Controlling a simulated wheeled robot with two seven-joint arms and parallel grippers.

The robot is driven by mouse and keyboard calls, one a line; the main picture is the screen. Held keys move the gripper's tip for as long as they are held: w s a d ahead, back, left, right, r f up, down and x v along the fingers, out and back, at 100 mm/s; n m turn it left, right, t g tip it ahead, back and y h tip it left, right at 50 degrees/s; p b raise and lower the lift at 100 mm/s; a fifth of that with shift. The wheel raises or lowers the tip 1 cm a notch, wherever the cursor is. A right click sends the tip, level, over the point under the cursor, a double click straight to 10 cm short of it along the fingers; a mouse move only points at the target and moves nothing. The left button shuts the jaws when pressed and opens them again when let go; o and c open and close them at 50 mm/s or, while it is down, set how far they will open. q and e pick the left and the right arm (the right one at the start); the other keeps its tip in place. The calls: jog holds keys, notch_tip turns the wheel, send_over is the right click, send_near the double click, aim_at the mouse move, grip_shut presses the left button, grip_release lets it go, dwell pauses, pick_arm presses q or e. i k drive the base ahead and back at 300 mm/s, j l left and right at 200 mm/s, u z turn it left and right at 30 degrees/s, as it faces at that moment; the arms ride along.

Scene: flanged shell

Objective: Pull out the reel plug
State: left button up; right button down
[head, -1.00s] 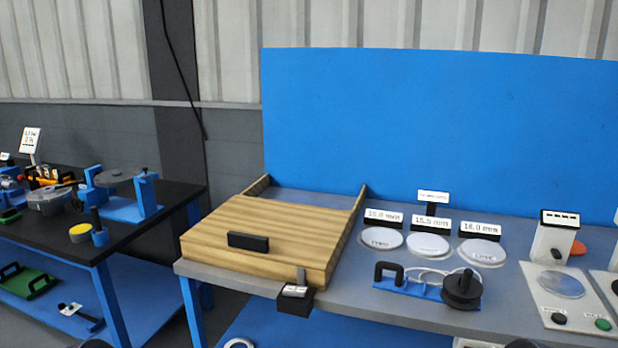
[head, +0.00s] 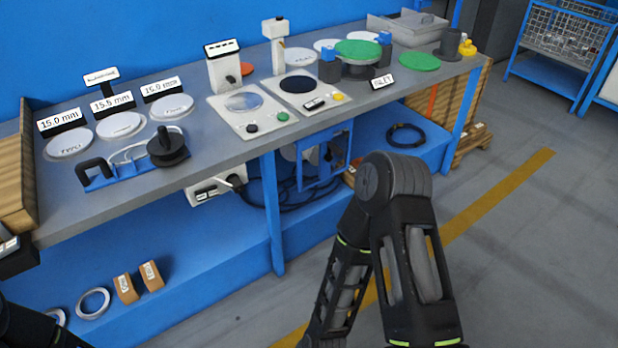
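Under the grey bench, a white socket strip (head: 207,192) is fixed near the shelf. A black plug (head: 236,182) appears seated at its right end, with a dark cable running right. The cable leads towards a reel in a blue frame (head: 322,180) under the bench, partly hidden in shadow. My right arm stands in front of the bench, bent at its elbow, and its gripper is out of view.
The bench top (head: 200,165) carries white discs, a small black spool (head: 167,147) on a blue base, and two test plates. Tape rolls (head: 93,302) lie on the lower shelf. A black cable coil (head: 406,135) lies on the shelf at right.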

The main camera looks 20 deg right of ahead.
aim_at(237, 184)
jog(key=z, duration=0.3)
jog(key=l+u, duration=0.1)
jog(key=u, duration=0.35)
jog(key=i+l+u, duration=0.1)
jog(key=u, duration=0.35)
jog(key=l+u, duration=0.15)
jog(key=u, duration=0.25)
jog(key=l+u, duration=0.1)
jog(key=u, duration=0.35)
jog(key=l+u, duration=0.2)
jog(key=l, duration=0.2)
jog(key=k+l+u, duration=0.2)
jog(key=l, duration=0.2)
jog(key=l+u, duration=0.2)
jog(key=l, duration=0.15)
jog(key=k+l+u, duration=0.2)
jog(key=l, duration=0.15)
jog(key=k+l, duration=0.1)
jog(key=l, duration=0.15)
jog(key=k+l, duration=0.1)
jog(key=l, duration=0.15)
